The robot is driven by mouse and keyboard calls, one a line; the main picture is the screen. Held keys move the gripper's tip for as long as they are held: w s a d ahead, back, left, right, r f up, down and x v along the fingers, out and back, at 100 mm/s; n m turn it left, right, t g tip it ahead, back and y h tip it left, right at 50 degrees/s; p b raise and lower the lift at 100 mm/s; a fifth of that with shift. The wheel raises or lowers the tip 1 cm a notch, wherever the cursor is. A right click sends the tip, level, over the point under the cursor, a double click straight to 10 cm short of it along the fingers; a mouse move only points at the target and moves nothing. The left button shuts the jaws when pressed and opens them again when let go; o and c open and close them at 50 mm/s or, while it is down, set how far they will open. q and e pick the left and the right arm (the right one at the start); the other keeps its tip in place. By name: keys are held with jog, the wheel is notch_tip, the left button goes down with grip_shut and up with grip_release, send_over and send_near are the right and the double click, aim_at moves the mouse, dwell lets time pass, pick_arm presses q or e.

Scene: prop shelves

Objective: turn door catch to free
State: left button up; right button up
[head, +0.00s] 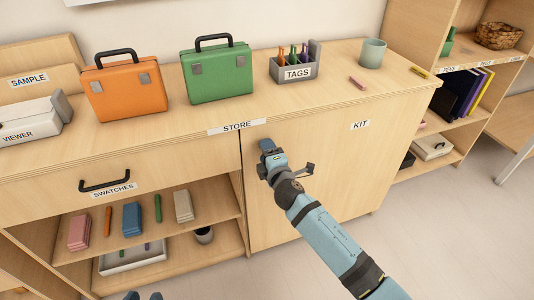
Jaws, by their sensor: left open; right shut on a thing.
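The cupboard door (335,175) is a pale wooden panel labelled KIT, right of the open shelves, and it looks closed. My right gripper (268,152) is at the door's upper left edge, just below the STORE label, and is shut on the door catch. The gripper covers the catch, so its shape and angle cannot be told. My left gripper (143,296) shows only its dark fingertips at the bottom edge. It is open, apart from each other thing and well away from the door.
The worktop (220,112) carries an orange case (125,92), a green case (217,75), a TAGS holder (295,72) and a cup (373,53). A drawer handle (104,182) sticks out at left, above shelves of swatches. Floor is clear at right.

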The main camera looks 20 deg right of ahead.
dwell(0.5)
jog(key=o, duration=0.9)
jog(key=shift+o, duration=0.2)
pick_arm(q)
jog(key=shift+s, duration=0.1)
pick_arm(e)
jog(key=shift+s+d, duration=0.1)
